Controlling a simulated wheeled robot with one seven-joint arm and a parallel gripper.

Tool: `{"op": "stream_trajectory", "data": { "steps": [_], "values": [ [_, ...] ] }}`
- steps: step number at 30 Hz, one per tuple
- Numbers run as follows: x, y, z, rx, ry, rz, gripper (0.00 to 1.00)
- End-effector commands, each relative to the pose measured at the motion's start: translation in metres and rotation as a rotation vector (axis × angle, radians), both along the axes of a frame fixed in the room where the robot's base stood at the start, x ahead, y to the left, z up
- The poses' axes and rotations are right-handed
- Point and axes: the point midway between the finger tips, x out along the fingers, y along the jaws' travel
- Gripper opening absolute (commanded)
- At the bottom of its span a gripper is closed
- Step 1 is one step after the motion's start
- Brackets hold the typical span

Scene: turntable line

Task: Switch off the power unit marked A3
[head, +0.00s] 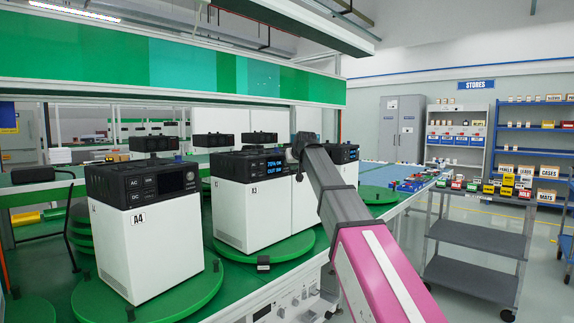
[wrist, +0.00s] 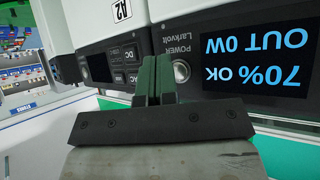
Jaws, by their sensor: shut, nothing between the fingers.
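The power unit that seems marked A3 (head: 240,215) is a white box with a black top panel, standing on a green turntable behind the A4 unit. Its lit display (wrist: 257,60) reads 70% OK, OUT 0W, upside down in the wrist view. Its round silver power button (wrist: 181,71) sits beside the word POWER. My gripper (wrist: 156,62) is shut and empty, its fingertips at the panel just left of the button in the wrist view. I cannot tell whether they touch. In the head view my arm hides most of my gripper (head: 297,149).
The A4 unit (head: 150,245) stands nearer, at left, with a dark display. A unit marked A2 (wrist: 85,15) adjoins at left in the wrist view, its screen dark. A grey cart (head: 475,240) stands at right, shelves behind it.

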Motion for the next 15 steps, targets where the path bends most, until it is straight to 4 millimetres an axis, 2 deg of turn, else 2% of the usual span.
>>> {"op": "stream_trajectory", "data": {
  "steps": [15],
  "values": [
    [0.0056, 0.0067, 0.0001, 0.000, 0.000, 0.000, 0.00]
  ]
}}
